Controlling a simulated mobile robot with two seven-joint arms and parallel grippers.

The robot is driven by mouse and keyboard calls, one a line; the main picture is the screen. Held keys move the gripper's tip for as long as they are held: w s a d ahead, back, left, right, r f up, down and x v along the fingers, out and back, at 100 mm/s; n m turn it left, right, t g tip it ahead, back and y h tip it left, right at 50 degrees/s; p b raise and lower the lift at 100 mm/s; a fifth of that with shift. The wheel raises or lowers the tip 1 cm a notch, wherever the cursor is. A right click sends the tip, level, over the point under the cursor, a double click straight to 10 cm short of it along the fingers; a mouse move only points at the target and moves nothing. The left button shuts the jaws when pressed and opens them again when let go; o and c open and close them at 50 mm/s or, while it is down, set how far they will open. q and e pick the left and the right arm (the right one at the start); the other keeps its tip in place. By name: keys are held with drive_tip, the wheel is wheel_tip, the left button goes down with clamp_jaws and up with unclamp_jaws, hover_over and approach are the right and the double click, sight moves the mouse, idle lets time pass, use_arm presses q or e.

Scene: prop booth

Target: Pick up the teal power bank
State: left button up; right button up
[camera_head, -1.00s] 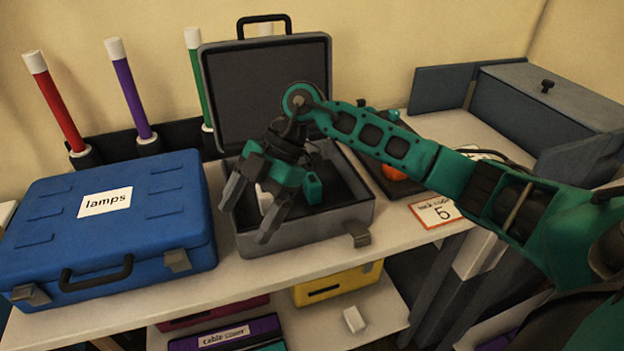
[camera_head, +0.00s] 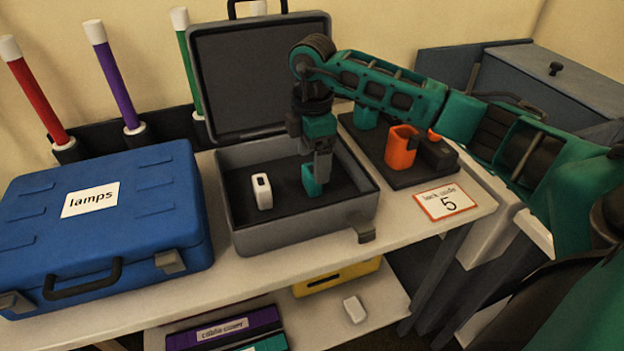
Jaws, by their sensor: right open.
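The teal power bank (camera_head: 311,181) stands inside the open grey case (camera_head: 300,237), on its dark floor right of the middle. My right gripper (camera_head: 319,174) points straight down over it, with the fingers at its upper part and hiding some of it. The gripper is open. I cannot tell whether a finger touches the power bank or whether both fingers straddle it. My left gripper is out of view.
A white block (camera_head: 262,191) stands in the case to the left. The case's raised lid (camera_head: 245,80) is behind. A dark tray (camera_head: 395,178) with orange (camera_head: 400,147) and teal (camera_head: 365,116) items is at right. A blue lamps case (camera_head: 110,225) is at left.

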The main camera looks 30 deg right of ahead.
sight(312, 169)
wheel_tip(312, 169, down, 5)
drive_tip(key=shift+r, duration=0.1)
drive_tip(key=c, duration=1.1)
drive_tip(key=shift+c, duration=0.2)
